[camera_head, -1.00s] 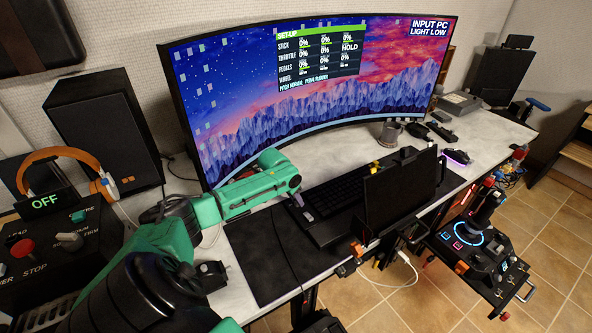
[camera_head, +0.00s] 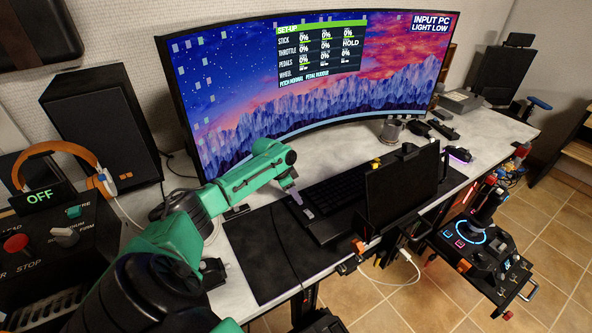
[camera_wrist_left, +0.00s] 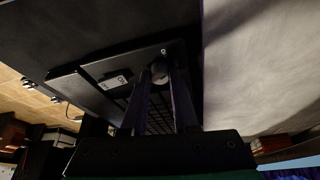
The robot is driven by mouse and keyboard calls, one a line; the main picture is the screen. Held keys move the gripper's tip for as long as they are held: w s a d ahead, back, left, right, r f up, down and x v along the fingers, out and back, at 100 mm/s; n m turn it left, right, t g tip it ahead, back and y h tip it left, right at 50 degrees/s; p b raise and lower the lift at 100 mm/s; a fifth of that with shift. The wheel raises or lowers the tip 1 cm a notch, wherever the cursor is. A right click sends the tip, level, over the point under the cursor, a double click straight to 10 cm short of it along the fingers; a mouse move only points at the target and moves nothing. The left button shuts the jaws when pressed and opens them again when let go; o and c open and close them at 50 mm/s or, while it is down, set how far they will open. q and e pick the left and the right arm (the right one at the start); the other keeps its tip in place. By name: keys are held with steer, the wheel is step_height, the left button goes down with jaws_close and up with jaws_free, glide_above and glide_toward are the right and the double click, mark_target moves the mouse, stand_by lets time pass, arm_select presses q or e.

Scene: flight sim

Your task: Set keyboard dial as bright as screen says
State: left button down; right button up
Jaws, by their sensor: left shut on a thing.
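The curved screen (camera_head: 240,110) reads "INPUT PC LIGHT LOW" at its upper right. The black keyboard (camera_head: 335,200) lies on the dark desk mat, partly hidden behind a dark panel. My left gripper (camera_head: 296,196) reaches down at the keyboard's left end. In the left wrist view, my gripper's fingers (camera_wrist_left: 161,78) are shut on the small grey round dial (camera_wrist_left: 159,72) at the keyboard's corner. A light mark shows beside the dial, too small to read. A pale labelled switch (camera_wrist_left: 115,82) sits beside it. My right gripper is not in view.
A dark upright panel (camera_head: 402,190) stands in front of the keyboard. A mug (camera_head: 391,130) and a lit mouse (camera_head: 459,155) are behind it to the right. A control box with an "OFF" display (camera_head: 40,197) and a speaker (camera_head: 103,130) stand at left. Bare mat (camera_head: 262,255) lies in front.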

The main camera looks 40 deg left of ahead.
arm_select(q)
steer(key=m+b, duration=0.2)
steer(key=m+g+h+b, duration=0.1)
steer(key=m+b, duration=0.2)
steer(key=shift+w+f+h, duration=0.2)
steer(key=shift+h, duration=0.1)
steer(key=shift+a+r+m+g+b, duration=0.1)
steer(key=shift+r+m+g+b, duration=0.1)
steer(key=shift+m+g+b, duration=0.55)
steer(key=shift+t+b, duration=0.25)
steer(key=shift+b, duration=0.05)
steer(key=c, duration=0.7)
jaws_free()
steer(key=v, duration=1.2)
steer(key=shift+a, duration=0.1)
